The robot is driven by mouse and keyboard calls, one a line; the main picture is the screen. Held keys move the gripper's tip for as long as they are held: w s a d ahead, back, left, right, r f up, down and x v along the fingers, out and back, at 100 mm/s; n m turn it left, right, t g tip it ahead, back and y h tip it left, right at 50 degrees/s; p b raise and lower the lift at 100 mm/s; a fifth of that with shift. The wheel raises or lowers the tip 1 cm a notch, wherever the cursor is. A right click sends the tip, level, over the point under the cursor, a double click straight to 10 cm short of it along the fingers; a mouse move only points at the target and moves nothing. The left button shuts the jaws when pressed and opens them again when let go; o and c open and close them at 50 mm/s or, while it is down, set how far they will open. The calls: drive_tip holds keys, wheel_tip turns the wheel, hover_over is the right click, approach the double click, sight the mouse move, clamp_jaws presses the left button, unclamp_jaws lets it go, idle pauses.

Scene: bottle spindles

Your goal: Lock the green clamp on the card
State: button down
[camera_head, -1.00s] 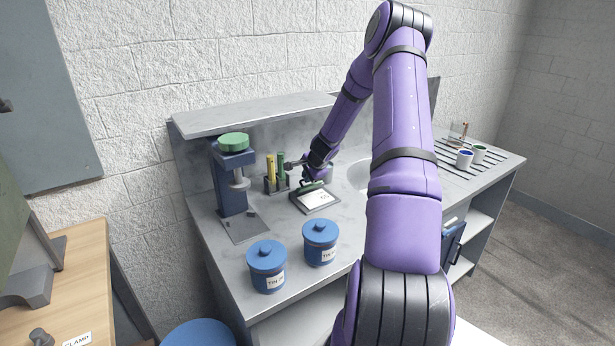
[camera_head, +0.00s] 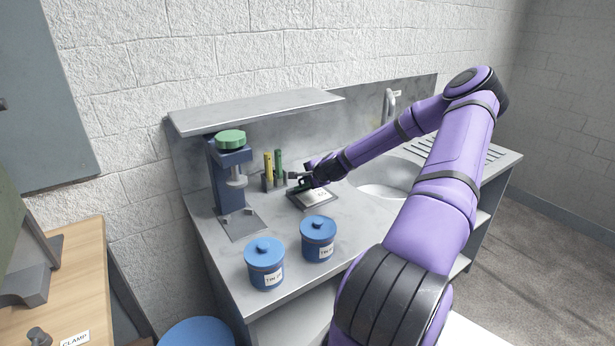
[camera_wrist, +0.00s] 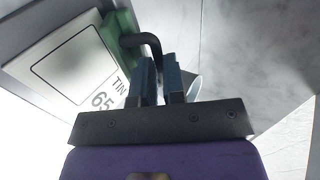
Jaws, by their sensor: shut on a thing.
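The card (camera_head: 318,196) lies flat on a dark-edged board on the counter. In the wrist view the card (camera_wrist: 75,65) is white with a black frame and the print "TIN 65". The green clamp (camera_wrist: 118,38) sits along the card's edge, with a bent black handle (camera_wrist: 150,40) rising from it. My gripper (camera_wrist: 160,70) is shut on that handle, with one blue finger on each side. In the head view my gripper (camera_head: 307,181) is low over the card's back left edge and hides much of the clamp.
A yellow (camera_head: 268,166) and a green (camera_head: 279,163) upright piece stand in a holder just left of my gripper. A blue press (camera_head: 229,180) with a green knob is further left. Two blue lidded tins (camera_head: 265,266) (camera_head: 318,240) stand in front. A sink (camera_head: 382,191) is at right.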

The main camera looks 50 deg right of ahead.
drive_tip(key=shift+s+a+f+t+h, duration=0.1)
drive_tip(key=shift+s+f+t+h, duration=0.2)
drive_tip(key=shift+t, duration=0.8)
drive_tip(key=shift+s+a+f+t+h, duration=0.15)
drive_tip(key=shift+s+f+t, duration=0.25)
drive_tip(key=shift+t, duration=0.7)
drive_tip(key=c, duration=1.5)
unclamp_jaws()
drive_tip(key=shift+f, duration=0.1)
drive_tip(key=v, duration=1.1)
drive_tip(key=shift+d, duration=0.1)
drive_tip(key=shift+o, duration=0.5)
drive_tip(key=shift+f, duration=0.1)
